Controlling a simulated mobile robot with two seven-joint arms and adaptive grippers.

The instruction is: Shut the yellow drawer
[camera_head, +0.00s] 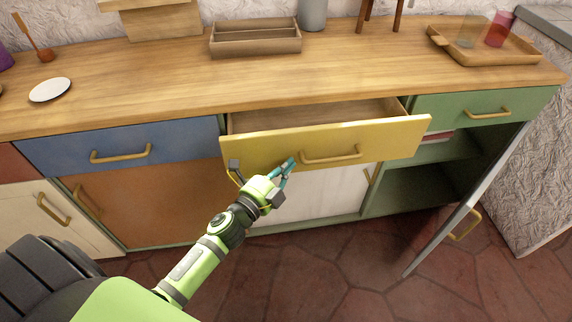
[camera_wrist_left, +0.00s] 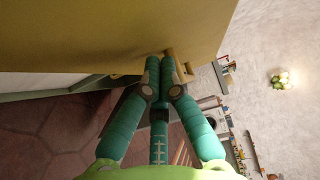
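The yellow drawer (camera_head: 265,148) stands pulled out under the wooden counter, with its empty-looking wooden inside showing. Its bar handle (camera_head: 330,158) is on the middle of the front. My left gripper (camera_head: 288,166) is at the drawer front, just left of the handle. In the left wrist view its teal fingertips (camera_wrist_left: 165,66) are together, close to the yellow front (camera_wrist_left: 110,35), with part of the handle just beyond them. I cannot tell whether they touch the front. No object shows between the fingers. My right gripper is not in view.
A blue drawer (camera_head: 120,145) and a green drawer (camera_head: 480,108) are closed on either side. A cabinet door (camera_head: 468,205) stands open at the right, below the green drawer. The countertop holds a wooden box (camera_head: 255,45), a tray (camera_head: 490,57) with cups and a white plate (camera_head: 50,90).

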